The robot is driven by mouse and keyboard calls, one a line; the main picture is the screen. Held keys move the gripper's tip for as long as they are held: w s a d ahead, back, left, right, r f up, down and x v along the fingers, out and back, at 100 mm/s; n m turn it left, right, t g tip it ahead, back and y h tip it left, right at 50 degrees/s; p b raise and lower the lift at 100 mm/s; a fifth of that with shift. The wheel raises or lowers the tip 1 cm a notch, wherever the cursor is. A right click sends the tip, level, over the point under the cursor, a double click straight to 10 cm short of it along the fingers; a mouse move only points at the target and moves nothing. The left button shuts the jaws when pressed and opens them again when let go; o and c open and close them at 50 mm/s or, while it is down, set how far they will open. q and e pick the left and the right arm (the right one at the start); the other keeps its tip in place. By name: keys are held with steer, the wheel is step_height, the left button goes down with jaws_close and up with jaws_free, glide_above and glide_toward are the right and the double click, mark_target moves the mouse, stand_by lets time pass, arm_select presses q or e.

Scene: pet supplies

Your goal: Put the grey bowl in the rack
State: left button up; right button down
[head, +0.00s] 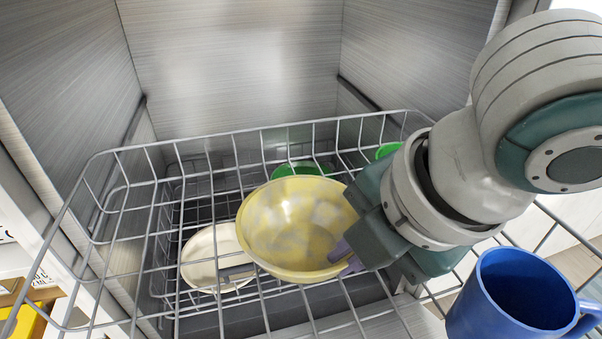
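A round bowl (290,220), pale yellow with grey patches inside rather than plain grey, is upright over the grey wire rack (226,133). I cannot tell whether it touches the wires. My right gripper (345,257) comes in from the right. Its purple fingers are at the bowl's right rim, one inside and one outside, and they look shut on it. The rack is pulled out of a metal-walled dishwasher. My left gripper is not in view.
A blue mug (520,293) is at the rack's right front. A cream dish (207,256) and green items (297,169) show below, through the wires. The rack's left part is clear. Metal walls (230,60) close off the back and sides.

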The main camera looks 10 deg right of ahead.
steer(key=shift+f, duration=0.1)
steer(key=c, duration=1.4)
jaws_free()
steer(key=o, duration=0.3)
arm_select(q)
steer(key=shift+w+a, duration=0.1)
arm_select(e)
steer(key=shift+o, duration=0.2)
arm_select(q)
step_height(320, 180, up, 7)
steer(key=p, duration=0.6)
steer(key=shift+p, duration=0.4)
arm_select(e)
steer(key=v, duration=1.2)
